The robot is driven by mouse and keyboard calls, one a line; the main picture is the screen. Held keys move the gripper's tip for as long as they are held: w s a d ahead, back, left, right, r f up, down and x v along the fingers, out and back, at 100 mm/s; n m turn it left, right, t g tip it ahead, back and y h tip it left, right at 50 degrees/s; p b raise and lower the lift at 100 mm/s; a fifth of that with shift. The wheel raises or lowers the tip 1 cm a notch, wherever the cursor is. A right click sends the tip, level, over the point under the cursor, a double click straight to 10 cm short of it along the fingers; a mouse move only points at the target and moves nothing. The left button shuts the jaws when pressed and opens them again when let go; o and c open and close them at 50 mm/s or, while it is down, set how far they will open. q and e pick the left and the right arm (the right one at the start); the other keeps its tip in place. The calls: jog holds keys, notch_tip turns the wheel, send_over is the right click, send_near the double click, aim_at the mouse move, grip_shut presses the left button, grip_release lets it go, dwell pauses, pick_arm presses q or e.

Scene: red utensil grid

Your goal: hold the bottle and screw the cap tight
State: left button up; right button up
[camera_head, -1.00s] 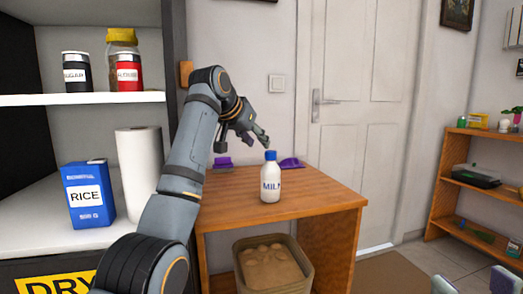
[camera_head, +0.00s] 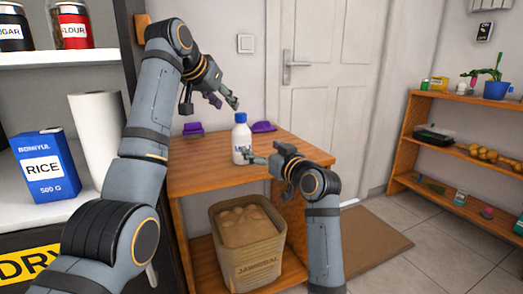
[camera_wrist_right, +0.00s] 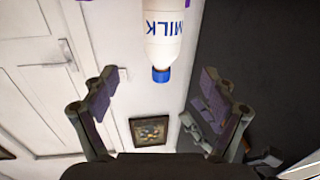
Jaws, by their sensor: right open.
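The white milk bottle (camera_head: 240,152) with a blue cap (camera_head: 240,118) stands upright on the wooden table (camera_head: 200,180). In the right wrist view the bottle (camera_wrist_right: 163,30) appears upside down, its cap (camera_wrist_right: 161,75) pointing down. The cap sits on the bottle's neck; how tight it is cannot be told. My left gripper (camera_head: 210,102) is open and empty, above and left of the cap. My right gripper (camera_head: 262,157) is open, close to the bottle's right side. In its wrist view the bottle lies ahead between the spread fingers (camera_wrist_right: 160,100), with no visible contact.
Two purple things (camera_head: 264,127) lie at the table's back. A shelf with a rice box (camera_head: 45,165) and paper roll (camera_head: 98,135) stands at the left. A bin (camera_head: 248,262) is under the table. The table's front is mostly clear.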

aim_at(246, 140)
jog(key=x, duration=1)
jog(key=shift+w+a+f, duration=0.1)
jog(key=shift+w+a, duration=0.05)
jog(key=shift+a, duration=0.15)
jog(key=c, duration=1.7)
jog(key=shift+o, duration=0.2)
